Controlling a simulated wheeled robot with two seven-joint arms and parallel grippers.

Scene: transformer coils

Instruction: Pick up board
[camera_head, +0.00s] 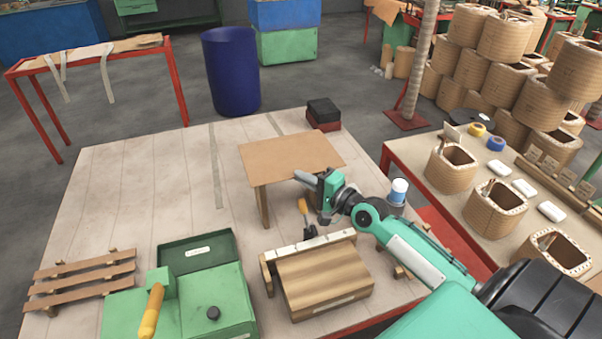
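A flat brown board (283,155) lies raised above the pale work table, with a wooden support leg showing under its front left corner. My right gripper (309,180) is at the board's front right edge, with a grey finger pointing left. The gripper's body hides part of that edge. I cannot tell whether its fingers touch the board or how far apart they are. My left gripper is not in view.
In front stand a wooden block (324,282) in a frame, a tool with an orange handle (303,206) and a green box (205,290). Slats (80,278) lie at left. A black and red block (323,113) is behind the board. Coils (494,208) stand on the right table.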

